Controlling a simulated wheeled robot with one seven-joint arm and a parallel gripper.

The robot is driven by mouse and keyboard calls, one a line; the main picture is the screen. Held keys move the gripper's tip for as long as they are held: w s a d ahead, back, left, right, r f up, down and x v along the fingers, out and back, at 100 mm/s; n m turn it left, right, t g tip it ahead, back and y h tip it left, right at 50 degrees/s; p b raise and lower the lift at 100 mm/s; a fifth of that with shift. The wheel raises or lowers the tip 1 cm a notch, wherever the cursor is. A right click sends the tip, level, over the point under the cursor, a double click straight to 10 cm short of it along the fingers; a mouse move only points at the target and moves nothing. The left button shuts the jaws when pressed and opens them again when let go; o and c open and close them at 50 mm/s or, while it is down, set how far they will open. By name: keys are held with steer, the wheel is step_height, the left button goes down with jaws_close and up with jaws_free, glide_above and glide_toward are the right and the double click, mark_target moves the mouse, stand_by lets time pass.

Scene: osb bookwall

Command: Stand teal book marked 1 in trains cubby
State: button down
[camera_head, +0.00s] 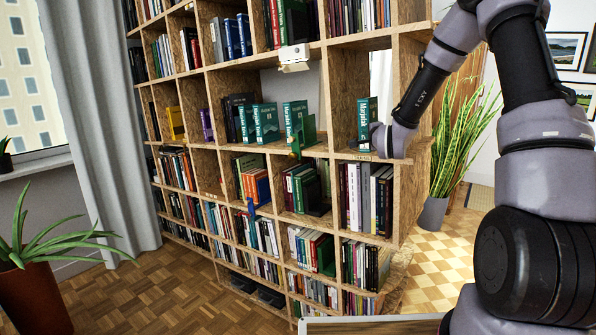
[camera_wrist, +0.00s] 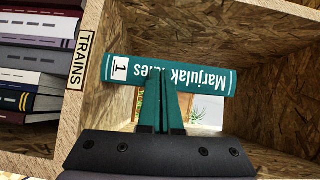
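The teal book marked 1 (camera_wrist: 205,78) stands upright in the cubby above the TRAINS label (camera_wrist: 78,60), its spine facing out. In the head view the book (camera_head: 363,122) stands on the cubby floor near the right side of the bookwall, with the TRAINS label (camera_head: 362,156) on the board edge below. My gripper (camera_wrist: 164,82) has its two narrow teal fingers close together in front of the spine, overlapping its lettering. They do not straddle the book. I cannot tell whether the tips touch it. In the head view my gripper (camera_head: 374,137) is at the book's right side, partly hidden.
The rest of the trains cubby is clear, with wood walls (camera_wrist: 270,100) close around. Teal books (camera_head: 265,122) and a green bookend (camera_head: 309,131) stand in the cubbies to the left. Books (camera_head: 365,195) fill the cubby below. A potted plant (camera_head: 435,210) stands right of the bookwall.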

steer(key=shift+w+d, duration=0.5)
steer(key=shift+w, duration=0.2)
steer(key=shift+w+d, duration=0.5)
steer(key=shift+w, duration=0.15)
stand_by(0.4)
steer(key=s+a, duration=0.5)
steer(key=s, duration=0.2)
steer(key=shift+s+a, duration=0.3)
steer(key=shift+s, duration=0.05)
stand_by(0.4)
